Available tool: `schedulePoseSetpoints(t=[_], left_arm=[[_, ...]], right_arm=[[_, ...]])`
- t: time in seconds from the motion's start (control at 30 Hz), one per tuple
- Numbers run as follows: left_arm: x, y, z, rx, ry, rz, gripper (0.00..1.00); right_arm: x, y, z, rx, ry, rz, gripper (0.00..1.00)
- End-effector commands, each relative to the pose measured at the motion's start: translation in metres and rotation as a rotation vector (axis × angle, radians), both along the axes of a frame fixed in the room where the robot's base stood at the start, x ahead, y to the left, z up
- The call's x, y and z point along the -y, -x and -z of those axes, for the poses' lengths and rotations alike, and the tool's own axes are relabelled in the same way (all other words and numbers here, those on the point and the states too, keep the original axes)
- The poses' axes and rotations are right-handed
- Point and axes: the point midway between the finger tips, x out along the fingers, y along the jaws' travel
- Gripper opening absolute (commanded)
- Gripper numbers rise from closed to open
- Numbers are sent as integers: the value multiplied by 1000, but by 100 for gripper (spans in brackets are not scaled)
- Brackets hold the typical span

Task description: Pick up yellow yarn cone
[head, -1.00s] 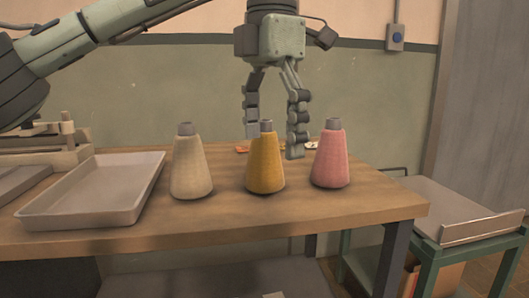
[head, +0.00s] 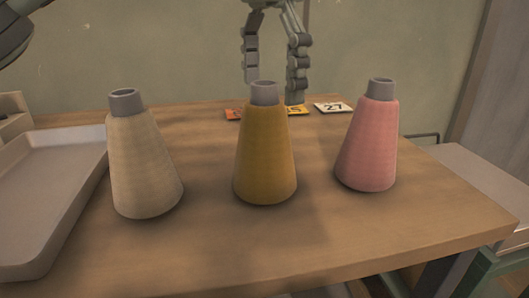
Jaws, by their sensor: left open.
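The yellow yarn cone (head: 265,155) stands upright in the middle of the wooden table, with a grey tip on top. My left gripper (head: 272,90) is open, its fingers pointing down behind and above the cone's tip, one on each side of it in the picture. The cone's tip covers a little of the space between the fingers, and I see no contact. The upper part of the gripper is cut off by the top edge. My right gripper is not in view.
A beige cone (head: 144,165) stands to the left and a pink cone (head: 370,145) to the right. A shallow tray (head: 62,215) lies at the left. Small number cards (head: 334,107) lie behind the cones. The table's (head: 250,245) front is clear.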

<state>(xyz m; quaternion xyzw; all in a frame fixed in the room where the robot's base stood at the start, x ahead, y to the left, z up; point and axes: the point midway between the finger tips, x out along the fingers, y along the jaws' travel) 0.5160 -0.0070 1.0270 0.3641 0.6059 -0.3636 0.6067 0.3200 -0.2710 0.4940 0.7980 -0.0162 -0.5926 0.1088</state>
Motion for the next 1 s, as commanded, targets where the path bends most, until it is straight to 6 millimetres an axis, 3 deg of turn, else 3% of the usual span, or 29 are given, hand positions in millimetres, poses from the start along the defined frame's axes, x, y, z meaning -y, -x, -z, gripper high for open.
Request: schedulePoseSetpoints(t=[0.3,0.63,1.0], left_arm=[[-9,-3,44,-2,0,-1,91],[-8,-3,51,0,0,-2,91],[-8,-3,51,0,0,-1,45]], right_arm=[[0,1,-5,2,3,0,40],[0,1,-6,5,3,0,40],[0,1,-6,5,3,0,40]])
